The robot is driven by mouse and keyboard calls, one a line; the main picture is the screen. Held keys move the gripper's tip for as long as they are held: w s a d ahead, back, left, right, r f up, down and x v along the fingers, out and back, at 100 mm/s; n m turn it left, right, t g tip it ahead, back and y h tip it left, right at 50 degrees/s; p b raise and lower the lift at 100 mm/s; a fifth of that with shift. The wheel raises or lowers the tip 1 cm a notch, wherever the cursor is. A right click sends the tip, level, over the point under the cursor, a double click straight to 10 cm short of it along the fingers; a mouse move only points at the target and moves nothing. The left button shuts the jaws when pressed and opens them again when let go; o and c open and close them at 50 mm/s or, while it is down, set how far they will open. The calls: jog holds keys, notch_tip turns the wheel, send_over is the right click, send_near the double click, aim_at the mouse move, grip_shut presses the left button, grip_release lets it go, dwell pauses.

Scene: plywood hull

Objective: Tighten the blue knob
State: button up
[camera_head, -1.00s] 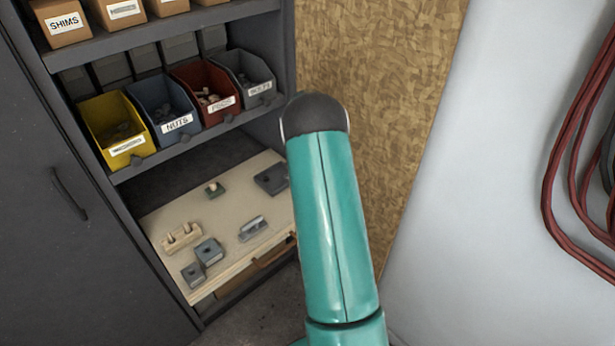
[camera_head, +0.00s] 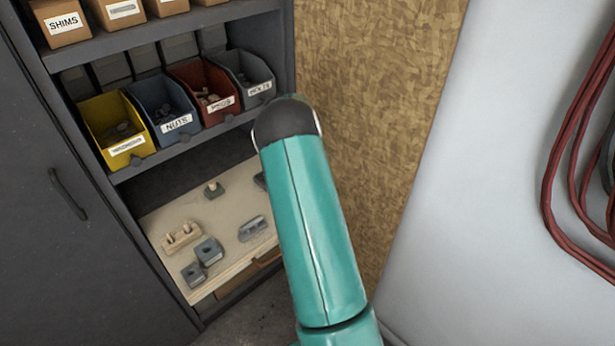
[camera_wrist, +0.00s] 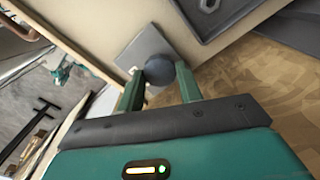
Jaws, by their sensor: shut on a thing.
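The blue knob (camera_wrist: 160,71) shows in the wrist view as a dark, rounded, bluish knob in front of a grey square plate (camera_wrist: 146,50) on a pale panel. My gripper (camera_wrist: 160,82) is shut on the knob, with one green finger on each side of it. The fingers partly cover the knob's sides. In the head view my teal arm fills the middle, and neither the knob nor the gripper can be seen there.
A shelf board (camera_head: 212,226) with several small blocks lies left of my arm. Above it stand yellow (camera_head: 118,127), blue, red and grey bins. A dark tray-like piece (camera_wrist: 215,20) is near the knob. Red hoses (camera_head: 565,180) hang on the right wall.

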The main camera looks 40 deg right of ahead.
jog(key=m, duration=0.3)
jog(key=shift+w+r+m, duration=0.1)
jog(key=shift+r+m, duration=0.05)
jog(key=shift+m, duration=0.25)
jog(key=m, duration=0.4)
jog(key=shift+m, duration=0.3)
jog(key=m, duration=0.8)
jog(key=shift+m, duration=0.3)
jog(key=o, duration=0.9)
jog(key=shift+a+r, duration=0.1)
jog(key=shift+o, duration=0.4)
notch_tip(320, 180, up, 14)
jog(key=shift+f, duration=0.25)
